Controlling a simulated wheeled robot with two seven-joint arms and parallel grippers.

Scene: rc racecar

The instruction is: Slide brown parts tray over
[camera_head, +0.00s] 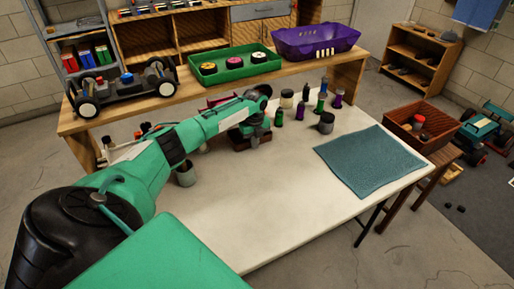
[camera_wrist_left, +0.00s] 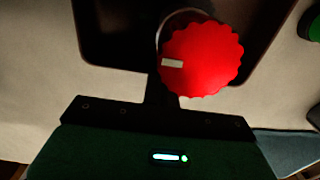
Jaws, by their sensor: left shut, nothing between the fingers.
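A small dark brown tray (camera_head: 240,145) lies on the pale workbench top, left of the middle. My left arm reaches in from the left, and my left gripper (camera_head: 254,139) is over this tray, partly hiding it. In the left wrist view, the dark tray (camera_wrist_left: 115,50) fills the upper middle, and a red knob-like part (camera_wrist_left: 203,60) with a scalloped rim shows over it. The left gripper (camera_wrist_left: 165,88) is shut with nothing between its fingers. I cannot tell whether it touches the tray. My right gripper is not in view.
Several small bottles and jars (camera_head: 300,110) stand right of the tray. A teal mat (camera_head: 370,160) covers the right end. A grey cup (camera_head: 186,176) stands near my arm. A reddish-brown crate (camera_head: 432,145) sits on a stool at right. The front of the bench is clear.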

